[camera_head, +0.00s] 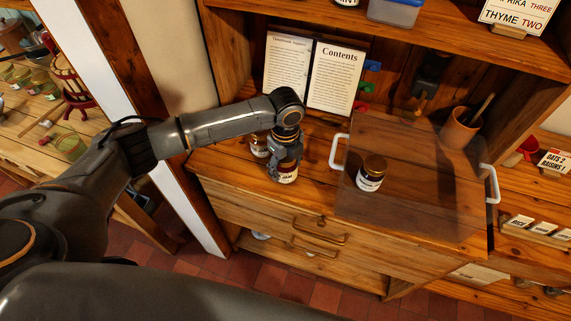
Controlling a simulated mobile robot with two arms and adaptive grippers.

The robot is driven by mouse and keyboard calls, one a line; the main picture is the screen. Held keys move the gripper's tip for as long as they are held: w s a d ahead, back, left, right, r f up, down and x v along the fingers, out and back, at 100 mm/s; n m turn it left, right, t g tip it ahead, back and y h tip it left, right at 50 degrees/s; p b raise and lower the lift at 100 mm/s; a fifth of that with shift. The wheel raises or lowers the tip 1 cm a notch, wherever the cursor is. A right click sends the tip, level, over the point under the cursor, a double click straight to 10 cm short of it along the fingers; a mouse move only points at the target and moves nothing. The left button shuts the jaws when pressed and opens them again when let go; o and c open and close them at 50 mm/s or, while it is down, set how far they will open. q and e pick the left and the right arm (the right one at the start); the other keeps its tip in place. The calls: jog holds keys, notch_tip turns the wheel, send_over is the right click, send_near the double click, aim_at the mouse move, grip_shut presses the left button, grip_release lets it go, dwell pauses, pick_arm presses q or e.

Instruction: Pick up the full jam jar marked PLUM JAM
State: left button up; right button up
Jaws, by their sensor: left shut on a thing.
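My left gripper (285,165) reaches in from the left and is shut around a jar (288,179) over the left part of the wooden counter. The jar's white label shows what looks like "JAM"; the rest of the label and the lid are hidden by the gripper. I cannot tell whether the jar touches the counter. Another jar (259,149) stands just behind and left of it, partly hidden by my arm. My right gripper is out of view.
A see-through tray (425,215) with white handles covers the counter's right part. An open book (335,78) stands at the back. A terracotta pot (459,129) stands at the back right. An upper shelf (420,42) overhangs. Drawers (270,222) lie below the counter.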

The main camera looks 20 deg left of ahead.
pick_arm(q)
jog(key=shift+c, duration=0.7)
